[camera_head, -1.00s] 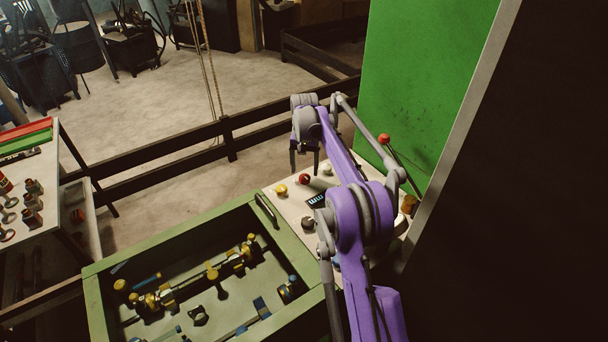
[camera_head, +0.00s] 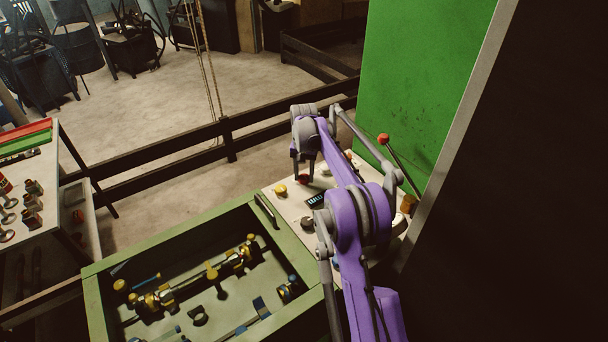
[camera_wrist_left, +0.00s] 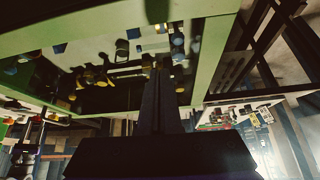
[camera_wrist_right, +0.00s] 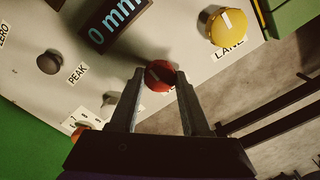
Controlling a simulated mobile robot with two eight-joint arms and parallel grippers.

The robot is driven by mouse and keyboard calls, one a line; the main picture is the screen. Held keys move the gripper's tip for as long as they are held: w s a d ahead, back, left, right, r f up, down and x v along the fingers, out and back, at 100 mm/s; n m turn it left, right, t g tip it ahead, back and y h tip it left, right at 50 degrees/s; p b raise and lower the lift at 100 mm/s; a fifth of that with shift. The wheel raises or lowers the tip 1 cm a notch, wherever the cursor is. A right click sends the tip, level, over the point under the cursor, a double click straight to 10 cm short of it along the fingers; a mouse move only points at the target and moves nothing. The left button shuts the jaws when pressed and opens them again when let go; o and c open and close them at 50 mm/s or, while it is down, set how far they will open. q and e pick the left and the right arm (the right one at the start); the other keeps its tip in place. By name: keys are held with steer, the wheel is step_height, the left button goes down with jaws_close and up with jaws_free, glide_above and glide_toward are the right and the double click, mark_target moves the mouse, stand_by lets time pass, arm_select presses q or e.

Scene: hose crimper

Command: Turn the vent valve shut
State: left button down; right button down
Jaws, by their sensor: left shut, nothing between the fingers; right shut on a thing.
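A round red knob (camera_wrist_right: 159,75) with a pale mark stands on the light control panel (camera_wrist_right: 120,75); I cannot read a label for it. It also shows in the head view (camera_head: 304,179). My right gripper (camera_wrist_right: 156,76) has come down to the panel, with its fingers shut on the red knob, one on each side. The right gripper also shows in the head view (camera_head: 304,176). My left gripper (camera_wrist_left: 158,66) is shut and empty in the left wrist view, over the green-framed tray; it is outside the head view.
On the panel are a yellow knob (camera_wrist_right: 227,26) marked LANE, a display (camera_wrist_right: 115,22) reading 0 mm and a dark button (camera_wrist_right: 49,63) marked PEAK. A red-tipped lever (camera_head: 384,138) stands by the green cabinet (camera_head: 425,90). The green tray (camera_head: 95,300) holds several fittings.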

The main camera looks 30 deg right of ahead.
steer(key=shift+n, duration=0.4)
arm_select(q)
steer(key=shift+s+f, duration=0.1)
steer(key=shift+f, duration=0.05)
arm_select(e)
steer(key=n, duration=0.3)
steer(key=shift+n, duration=0.4)
arm_select(q)
steer(key=shift+f, duration=0.1)
arm_select(e)
steer(key=n, duration=0.4)
steer(key=shift+n, duration=0.3)
arm_select(q)
steer(key=shift+s+f+b, duration=0.1)
steer(key=shift+b, duration=0.2)
arm_select(e)
steer(key=n, duration=0.8)
steer(key=shift+n, duration=0.3)
arm_select(q)
steer(key=shift+f, duration=0.1)
arm_select(e)
steer(key=shift+c, duration=1.8)
jaws_free()
